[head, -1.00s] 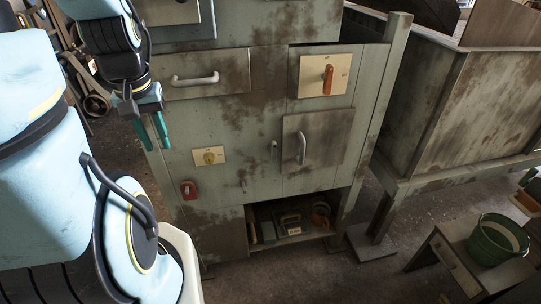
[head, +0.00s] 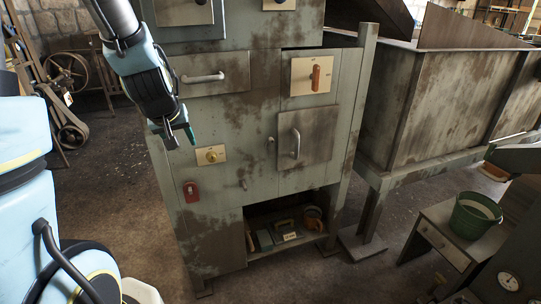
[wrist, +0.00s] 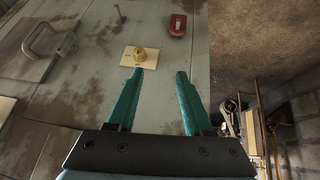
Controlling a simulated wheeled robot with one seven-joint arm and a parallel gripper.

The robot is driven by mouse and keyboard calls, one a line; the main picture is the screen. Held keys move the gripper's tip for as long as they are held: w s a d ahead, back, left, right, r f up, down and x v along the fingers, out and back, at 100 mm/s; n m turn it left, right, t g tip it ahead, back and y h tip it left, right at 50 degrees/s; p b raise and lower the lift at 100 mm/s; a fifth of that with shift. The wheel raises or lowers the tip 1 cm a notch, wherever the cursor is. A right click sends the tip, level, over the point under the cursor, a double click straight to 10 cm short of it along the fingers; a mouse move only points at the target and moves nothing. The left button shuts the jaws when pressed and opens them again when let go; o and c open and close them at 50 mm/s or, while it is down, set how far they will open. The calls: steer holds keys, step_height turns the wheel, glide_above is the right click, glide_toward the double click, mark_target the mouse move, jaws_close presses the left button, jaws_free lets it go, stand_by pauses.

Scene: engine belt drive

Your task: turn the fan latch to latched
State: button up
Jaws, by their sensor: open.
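The grey cabinet front carries several controls, and no label reading "fan" is legible, so I cannot tell which is the fan latch. A brass knob (head: 211,156) sits on a cream plate; it also shows in the wrist view (wrist: 139,55). An orange handle (head: 316,77) stands upright on a larger cream plate at the upper right. A red piece (head: 191,191) is at the lower left, also in the wrist view (wrist: 178,25). A small lever (head: 243,184) hangs near the middle. My gripper (head: 182,138) is open and empty, its teal fingers (wrist: 161,72) just short of the knob's plate.
A drawer with a pale handle (head: 203,77) is above my gripper. A door with a curved handle (head: 296,144) is to the right. An open shelf (head: 283,230) below holds items. A green bucket (head: 474,216) stands on a side table at right.

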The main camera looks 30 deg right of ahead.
steer(key=w+d+f+t+b, duration=0.3)
steer(key=d+f+b, duration=0.2)
steer(key=d, duration=0.4)
steer(key=t+b, duration=0.9)
steer(key=b, duration=0.3)
glide_toward(272, 143)
steer(key=shift+n, duration=0.3)
steer(key=w, duration=0.3)
steer(key=w+d, duration=0.1)
steer(key=w, duration=0.4)
steer(key=shift+w+d+r, duration=0.15)
steer(key=shift+w, duration=0.15)
steer(key=shift+c, duration=0.2)
jaws_close()
